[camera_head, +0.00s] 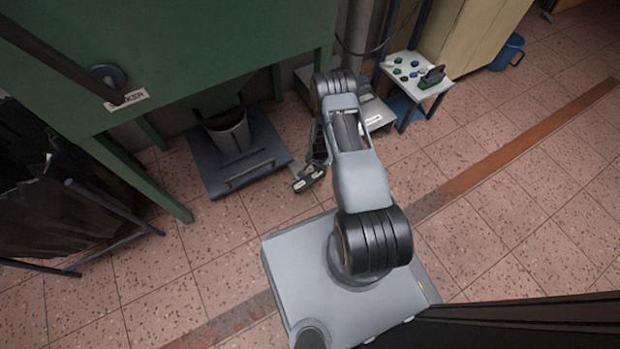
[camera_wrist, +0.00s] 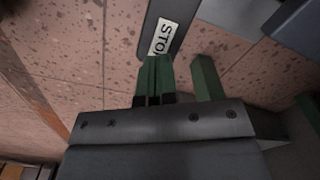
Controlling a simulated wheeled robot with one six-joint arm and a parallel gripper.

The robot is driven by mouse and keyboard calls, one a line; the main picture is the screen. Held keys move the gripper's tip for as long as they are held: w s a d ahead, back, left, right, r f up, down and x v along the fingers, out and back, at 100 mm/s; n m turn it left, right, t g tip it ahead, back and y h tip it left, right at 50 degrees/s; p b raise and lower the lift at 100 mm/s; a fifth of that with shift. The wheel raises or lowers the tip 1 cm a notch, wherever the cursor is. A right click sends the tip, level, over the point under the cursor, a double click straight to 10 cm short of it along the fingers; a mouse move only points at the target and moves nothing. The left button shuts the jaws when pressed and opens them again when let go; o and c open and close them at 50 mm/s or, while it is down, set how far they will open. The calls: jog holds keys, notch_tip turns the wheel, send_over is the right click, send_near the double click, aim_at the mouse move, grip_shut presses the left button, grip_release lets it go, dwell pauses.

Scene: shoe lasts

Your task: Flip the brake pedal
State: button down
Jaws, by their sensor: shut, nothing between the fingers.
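In the wrist view, a dark grey bar, seemingly the brake pedal (camera_wrist: 181,24), crosses the top middle. It carries a white label with the letters "STO"; the rest is cut off by my fingers. My gripper (camera_wrist: 155,62) has its green fingers pressed together, with nothing between them. Their tips lie just below the label in the picture; I cannot tell whether they touch the bar. In the head view, my arm bends down to the floor, where small dark parts with pale patches show by its end; pedal and gripper are hard to separate there.
A dark platform (camera_head: 212,178) with a grey bucket (camera_head: 232,134) stands left of my arm's end. A green machine (camera_head: 190,50) stands above it on green legs. A small white table (camera_head: 415,92) with several small items stands at upper right. Tiled floor is clear on the right.

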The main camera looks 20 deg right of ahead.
jog(key=shift+f+b, duration=1.85)
jog(key=shift+f, duration=0.15)
dwell(1.1)
jog(key=shift+r, duration=0.1)
jog(key=shift+r+p, duration=2.55)
jog(key=shift+r, duration=0.95)
jog(key=w+a+r+n+t+p, duration=0.15)
jog(key=r+p, duration=0.75)
jog(key=r, duration=1.4)
jog(key=w+a+r+n+p, duration=0.2)
jog(key=r+p, duration=0.6)
jog(key=r, duration=1.4)
jog(key=s+a+r+n+p, duration=0.2)
jog(key=s+r+p, duration=0.4)
jog(key=r, duration=0.6)
jog(key=s+a+r+n+t+p, duration=0.1)
jog(key=s+r+p, duration=0.5)
jog(key=r, duration=0.7)
jog(key=s+a+r+n+t+p, duration=0.1)
jog(key=s+a+r+n+p, duration=0.2)
jog(key=s+r+p, duration=0.4)
notch_tip(320, 180, up, 6)
jog(key=shift+s+r+n, duration=0.25)
jog(key=shift+n, duration=0.3)
